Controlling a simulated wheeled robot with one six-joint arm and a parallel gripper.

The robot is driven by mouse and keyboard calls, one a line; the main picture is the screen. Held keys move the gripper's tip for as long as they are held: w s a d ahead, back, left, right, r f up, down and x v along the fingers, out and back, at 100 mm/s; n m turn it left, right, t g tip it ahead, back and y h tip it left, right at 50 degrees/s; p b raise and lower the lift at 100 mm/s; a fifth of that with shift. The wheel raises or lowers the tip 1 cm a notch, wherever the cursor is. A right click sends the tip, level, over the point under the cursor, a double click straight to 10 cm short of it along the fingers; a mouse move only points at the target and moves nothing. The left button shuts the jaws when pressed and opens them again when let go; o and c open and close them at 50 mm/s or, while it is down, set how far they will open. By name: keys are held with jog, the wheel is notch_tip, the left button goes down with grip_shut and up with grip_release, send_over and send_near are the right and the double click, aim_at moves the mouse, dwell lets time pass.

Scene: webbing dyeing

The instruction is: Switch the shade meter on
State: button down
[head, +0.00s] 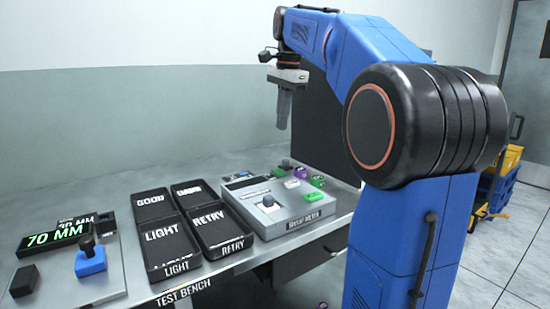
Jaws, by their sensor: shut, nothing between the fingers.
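The shade meter (290,208) is a light grey box on the right part of the bench. A nameplate is on its front face and a dark knob or switch (268,201) stands on its top. Which position the knob is in cannot be told. A small light panel lies towards the back of its top; its writing is too small to read. My gripper (284,124) hangs above and behind the meter, pointing down. Its fingers are together and empty, well clear of the meter.
Black trays marked GOOD, LIGHT (168,248) and RETRY (222,232) stand left of the meter. Further left are a 70 MM display (55,238) and a blue block with a black knob (90,260).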

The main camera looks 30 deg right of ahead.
aim_at(277, 170)
jog(key=f, duration=0.4)
jog(key=w+f, duration=0.1)
jog(key=f, duration=0.4)
jog(key=w+f, duration=0.1)
jog(key=f, duration=0.3)
jog(key=shift+w+f, duration=0.15)
jog(key=shift+f, duration=0.25)
